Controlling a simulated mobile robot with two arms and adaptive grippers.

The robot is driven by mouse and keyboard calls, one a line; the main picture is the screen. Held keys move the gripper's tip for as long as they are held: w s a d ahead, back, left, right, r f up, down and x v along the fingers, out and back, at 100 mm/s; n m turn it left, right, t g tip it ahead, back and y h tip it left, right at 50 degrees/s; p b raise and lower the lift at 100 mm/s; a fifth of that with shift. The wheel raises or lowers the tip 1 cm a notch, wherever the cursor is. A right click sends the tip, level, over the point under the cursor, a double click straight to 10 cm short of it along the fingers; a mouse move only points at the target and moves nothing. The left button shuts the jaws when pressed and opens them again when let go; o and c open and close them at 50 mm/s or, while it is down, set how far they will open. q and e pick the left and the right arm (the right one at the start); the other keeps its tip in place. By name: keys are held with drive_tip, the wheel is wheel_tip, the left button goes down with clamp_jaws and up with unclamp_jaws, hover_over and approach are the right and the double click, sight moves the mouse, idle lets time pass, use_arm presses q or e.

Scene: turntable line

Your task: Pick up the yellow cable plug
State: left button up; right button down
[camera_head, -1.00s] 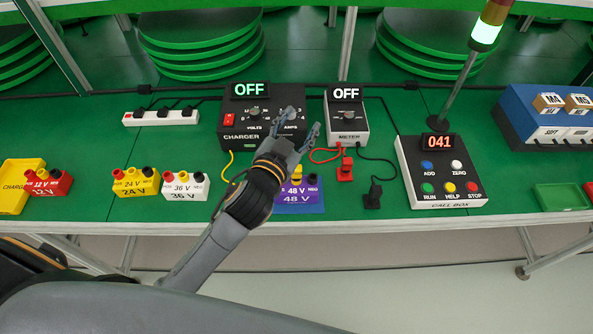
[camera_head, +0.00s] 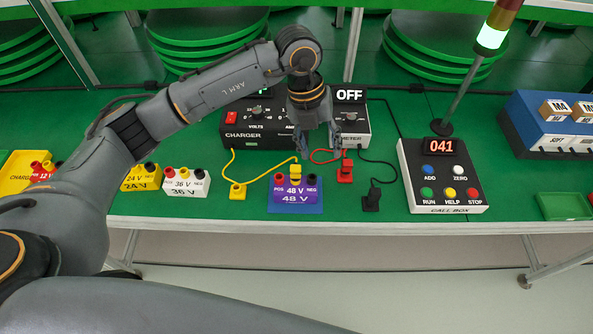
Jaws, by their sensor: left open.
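A yellow cable plug (camera_head: 237,191) rests on the green bench, left of the purple 48 V block (camera_head: 296,197). A second yellow plug (camera_head: 295,173) sits at the top of that block, with a yellow cable running to it. Another yellow cable runs from the charger (camera_head: 238,136) to the left plug. My left gripper (camera_head: 319,149) is open and empty, pointing down in front of the charger and meter. In the picture it lies just above and right of the block's yellow plug, apart from it. My right gripper is out of view.
A red plug (camera_head: 345,172) and a black plug (camera_head: 372,198) stand right of the block. The meter (camera_head: 350,112) is behind. The call box (camera_head: 441,177) is farther right. The 36 V block (camera_head: 186,184) and 24 V block (camera_head: 141,179) are left.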

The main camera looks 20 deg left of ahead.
use_arm(q)
drive_tip(key=w+a+r+n+y, duration=0.1)
drive_tip(key=w+a+y, duration=0.15)
drive_tip(key=a, duration=0.25)
drive_tip(key=p, duration=0.2)
hover_over(296, 167)
wheel_tip(296, 167, down, 8)
drive_tip(key=shift+f, duration=0.1)
drive_tip(key=shift+s+f+p, duration=0.1)
drive_tip(key=shift+f+p, duration=0.3)
drive_tip(key=shift+f, duration=0.15)
wheel_tip(296, 167, down, 4)
drive_tip(key=shift+r+p, duration=0.15)
drive_tip(key=shift+p, duration=0.5)
drive_tip(key=shift+f, duration=0.3)
drive_tip(key=c, duration=1.1)
